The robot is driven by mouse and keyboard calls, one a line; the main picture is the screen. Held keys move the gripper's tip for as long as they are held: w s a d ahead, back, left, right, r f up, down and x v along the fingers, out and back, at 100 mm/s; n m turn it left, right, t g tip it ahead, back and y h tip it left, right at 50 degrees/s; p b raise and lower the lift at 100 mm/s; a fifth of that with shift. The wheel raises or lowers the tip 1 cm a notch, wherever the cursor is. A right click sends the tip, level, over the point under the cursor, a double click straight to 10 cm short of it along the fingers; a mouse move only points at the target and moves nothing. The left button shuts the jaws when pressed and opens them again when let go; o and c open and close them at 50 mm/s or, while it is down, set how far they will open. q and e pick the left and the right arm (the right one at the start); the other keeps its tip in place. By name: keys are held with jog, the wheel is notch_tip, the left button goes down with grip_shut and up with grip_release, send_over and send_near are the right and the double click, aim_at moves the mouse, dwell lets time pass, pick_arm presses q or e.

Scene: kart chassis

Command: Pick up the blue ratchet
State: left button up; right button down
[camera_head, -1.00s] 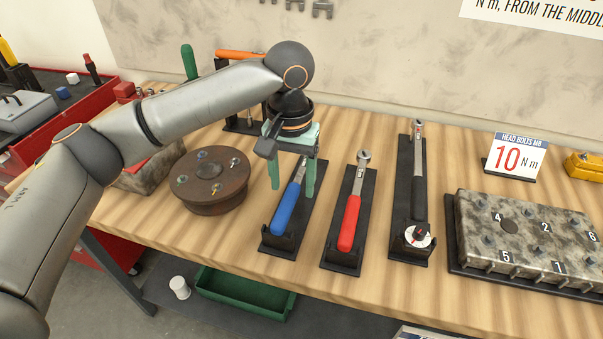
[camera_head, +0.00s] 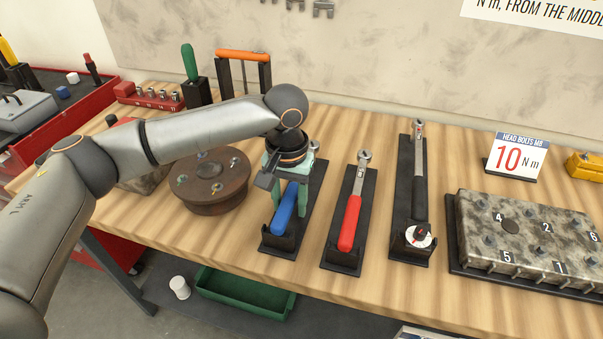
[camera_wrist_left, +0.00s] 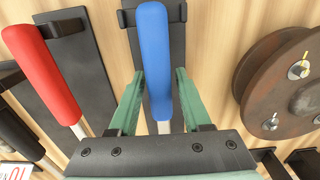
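The blue ratchet (camera_head: 285,210) lies in its black holder (camera_head: 276,242) on the wooden bench, its upper part hidden behind my gripper in the head view. My left gripper (camera_head: 289,208) is over it, pointing down, with its green fingers apart. In the left wrist view the blue handle (camera_wrist_left: 155,55) runs between the two open fingers (camera_wrist_left: 157,98), with a gap on each side. The fingers do not appear to press on it. My right gripper is not in view.
A red ratchet (camera_head: 350,222) in its own holder stands to the right, then a torque wrench (camera_head: 418,185). A brown round hub (camera_head: 212,186) is close on the left. A metal block with numbered bolts (camera_head: 530,232) is at far right.

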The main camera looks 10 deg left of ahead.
pick_arm(q)
grip_shut()
jog(key=shift+r, duration=0.1)
dwell(1.0)
